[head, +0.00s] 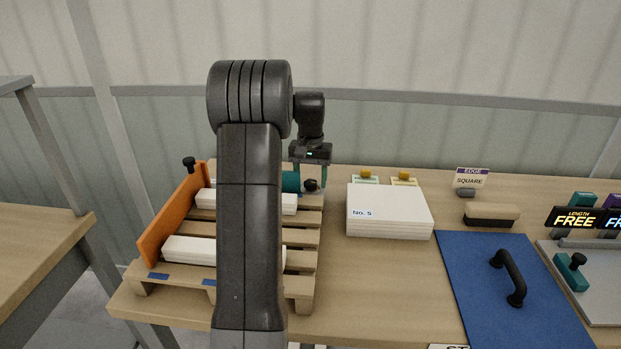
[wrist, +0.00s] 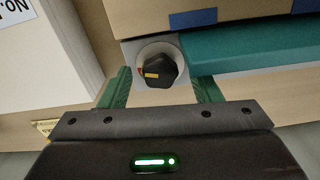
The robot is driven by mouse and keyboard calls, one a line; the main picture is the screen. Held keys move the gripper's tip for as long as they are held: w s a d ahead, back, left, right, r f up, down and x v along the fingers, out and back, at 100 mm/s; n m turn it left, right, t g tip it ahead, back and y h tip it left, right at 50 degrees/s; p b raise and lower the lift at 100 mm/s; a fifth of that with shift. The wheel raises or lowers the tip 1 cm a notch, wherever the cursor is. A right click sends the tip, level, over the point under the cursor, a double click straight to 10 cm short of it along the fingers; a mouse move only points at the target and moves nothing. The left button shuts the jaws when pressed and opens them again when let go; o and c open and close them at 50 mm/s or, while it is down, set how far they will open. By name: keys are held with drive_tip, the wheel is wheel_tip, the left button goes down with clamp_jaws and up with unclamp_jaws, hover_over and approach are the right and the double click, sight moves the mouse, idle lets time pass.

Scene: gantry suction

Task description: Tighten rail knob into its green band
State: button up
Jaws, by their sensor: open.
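The black rail knob (wrist: 160,70) shows in the wrist view, with a yellow mark on its left face. It sits on a pale round plate at the end of the teal rail (wrist: 250,47). I cannot make out a green band on the plate. My gripper (wrist: 162,86) is open, with one green finger on each side of the knob and gaps between. In the head view my gripper (head: 311,175) points down at the knob (head: 311,185), at the right end of the teal rail (head: 291,181). My arm hides part of the rail.
A wooden pallet (head: 300,237) with white stacks and an orange side board (head: 172,215) lies at the left. A white stack marked No. 5 (head: 390,212) stands close right of my gripper. A blue mat (head: 470,270) with a black handle lies further right.

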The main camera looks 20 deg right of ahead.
drive_tip(key=c, duration=1)
drive_tip(key=shift+r+m+p, duration=0.2)
drive_tip(key=shift+m+p, duration=1)
drive_tip(key=shift+f+m+p, duration=0.2)
drive_tip(key=shift+m+p, duration=0.35)
drive_tip(key=shift+m, duration=0.85)
drive_tip(key=o, duration=1)
